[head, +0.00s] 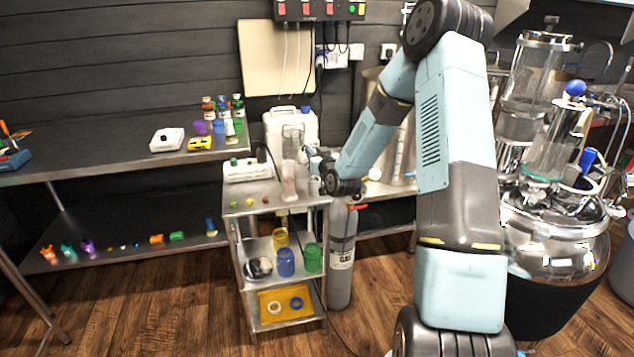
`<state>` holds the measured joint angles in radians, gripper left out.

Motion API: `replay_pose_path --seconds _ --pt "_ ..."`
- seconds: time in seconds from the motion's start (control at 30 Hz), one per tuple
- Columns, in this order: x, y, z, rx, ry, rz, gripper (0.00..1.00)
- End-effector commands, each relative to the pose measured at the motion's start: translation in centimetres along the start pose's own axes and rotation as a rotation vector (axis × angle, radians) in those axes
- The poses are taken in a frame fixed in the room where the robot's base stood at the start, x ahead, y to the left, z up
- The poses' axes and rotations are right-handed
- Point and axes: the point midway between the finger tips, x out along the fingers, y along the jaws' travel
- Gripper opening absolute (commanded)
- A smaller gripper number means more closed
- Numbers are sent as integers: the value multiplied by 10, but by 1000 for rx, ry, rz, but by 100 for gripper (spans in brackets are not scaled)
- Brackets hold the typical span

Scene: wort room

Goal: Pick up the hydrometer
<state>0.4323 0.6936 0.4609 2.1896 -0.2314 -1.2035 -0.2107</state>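A tall clear cylinder (290,158) stands upright on the top shelf of the small steel cart (240,211). Its lower part looks pinkish. I cannot make out a hydrometer for certain, in the cylinder or elsewhere; it is too small or hidden at this size. My gripper (316,172) is at the right end of the cart top, just right of the cylinder. My wrist partly hides it, so I cannot tell whether its fingers touch anything or are open or shut.
A white device (247,171) and small coloured pieces share the cart top. A white jug (275,128) stands behind. A grey gas cylinder (341,262) stands right of the cart. Steel shelving (95,171) is at left, a glass-and-steel vessel (552,222) at right. Floor left of the cart is clear.

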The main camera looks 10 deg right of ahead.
Motion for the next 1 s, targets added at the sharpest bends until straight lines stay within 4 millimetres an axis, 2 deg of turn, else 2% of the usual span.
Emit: replay_pose_path --seconds 0.03,0.2,0.53,0.67,1.0 --pt "0 0 0 0 0 0 17" --pt "0 0 0 0 0 0 3" --pt "0 0 -7 -2 2 0 3" --pt "0 0 -23 -3 3 0 3" --pt "0 0 -76 -3 3 1 3"
